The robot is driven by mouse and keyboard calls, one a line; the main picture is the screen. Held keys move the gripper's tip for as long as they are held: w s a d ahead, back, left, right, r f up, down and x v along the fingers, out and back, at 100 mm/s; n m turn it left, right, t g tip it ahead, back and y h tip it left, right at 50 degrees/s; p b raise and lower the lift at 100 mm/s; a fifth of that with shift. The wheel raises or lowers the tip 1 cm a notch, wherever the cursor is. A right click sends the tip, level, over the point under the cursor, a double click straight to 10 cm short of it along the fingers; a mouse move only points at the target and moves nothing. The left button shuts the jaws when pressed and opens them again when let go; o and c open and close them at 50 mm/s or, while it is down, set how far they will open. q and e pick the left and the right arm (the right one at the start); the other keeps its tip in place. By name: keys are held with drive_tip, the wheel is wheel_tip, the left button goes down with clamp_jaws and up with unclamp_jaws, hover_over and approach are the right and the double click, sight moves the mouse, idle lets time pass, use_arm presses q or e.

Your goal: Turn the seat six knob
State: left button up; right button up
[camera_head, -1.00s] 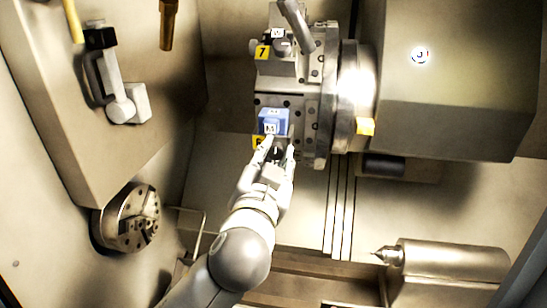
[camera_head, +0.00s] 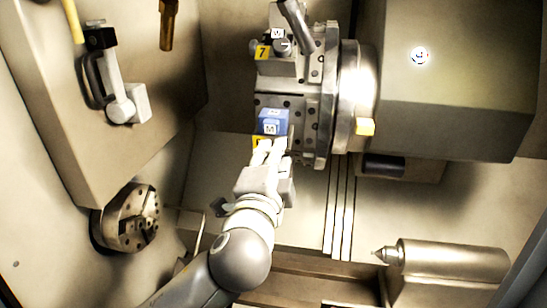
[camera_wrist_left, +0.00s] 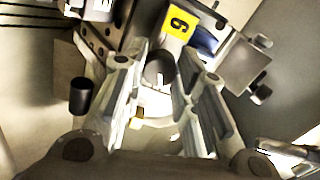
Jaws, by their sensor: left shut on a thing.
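The seat six knob (camera_wrist_left: 158,68) is a dark grey round knob below a yellow label with a 6 (camera_wrist_left: 177,25) in the left wrist view. My left gripper (camera_wrist_left: 163,80) is shut on the knob, with one finger on each side. In the head view my left gripper (camera_head: 268,152) reaches up to the turret's lower seat, just below a blue block (camera_head: 273,122). The yellow label (camera_head: 257,142) is partly covered there, and the knob is hidden by the fingers. My right gripper is not in view.
Seat seven, with a yellow 7 label (camera_head: 263,52), sits above on the turret (camera_head: 326,100). A chuck (camera_head: 130,218) is at lower left and a tailstock (camera_head: 450,262) at lower right. A grey handle (camera_head: 113,85) is at upper left. Open room lies right of my arm.

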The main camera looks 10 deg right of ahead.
use_arm(q)
drive_tip(key=m, duration=0.4)
drive_tip(key=shift+m, duration=0.4)
idle(0.4)
drive_tip(key=o, duration=1)
drive_tip(key=shift+o, duration=0.2)
drive_tip(key=v, duration=1.2)
